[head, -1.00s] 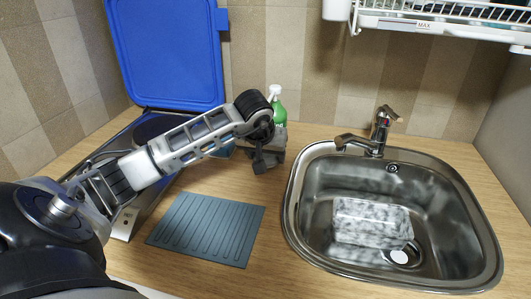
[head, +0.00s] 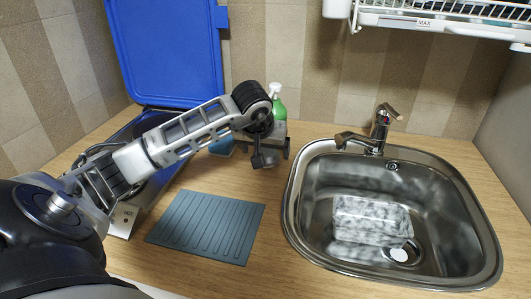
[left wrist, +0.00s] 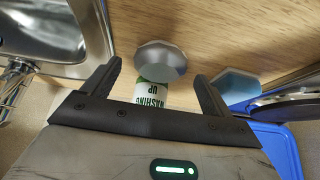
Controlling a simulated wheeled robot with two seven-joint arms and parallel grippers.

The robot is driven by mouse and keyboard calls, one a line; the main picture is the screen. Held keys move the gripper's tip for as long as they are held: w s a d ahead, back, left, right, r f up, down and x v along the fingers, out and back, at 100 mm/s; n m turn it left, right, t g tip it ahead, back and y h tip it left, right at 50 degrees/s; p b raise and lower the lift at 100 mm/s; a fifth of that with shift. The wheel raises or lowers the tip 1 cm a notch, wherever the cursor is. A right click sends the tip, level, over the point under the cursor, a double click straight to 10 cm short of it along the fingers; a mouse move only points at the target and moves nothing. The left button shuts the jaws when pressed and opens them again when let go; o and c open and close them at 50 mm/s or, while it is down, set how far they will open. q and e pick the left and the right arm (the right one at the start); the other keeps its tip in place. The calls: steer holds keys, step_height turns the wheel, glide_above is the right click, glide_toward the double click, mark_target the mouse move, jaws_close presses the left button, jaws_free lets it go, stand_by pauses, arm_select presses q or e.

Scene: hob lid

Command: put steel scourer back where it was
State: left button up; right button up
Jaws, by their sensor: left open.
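The steel scourer, a grey faceted round lump (left wrist: 161,61), shows in the left wrist view in front of a bottle. It lies between the lines of my left gripper's two fingers, with a gap on both sides. My left gripper (left wrist: 159,72) is open. Whether the scourer rests on the counter is hard to tell. My right gripper is not in view.
A ribbed grey-blue mat (head: 207,228) lies in front. The steel sink (head: 390,225) is on the right; the hob with its raised blue lid (head: 165,50) is on the left.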

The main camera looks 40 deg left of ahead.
arm_select(q)
steer(key=v, duration=1)
steer(key=shift+f, duration=0.1)
steer(key=shift+s, duration=0.1)
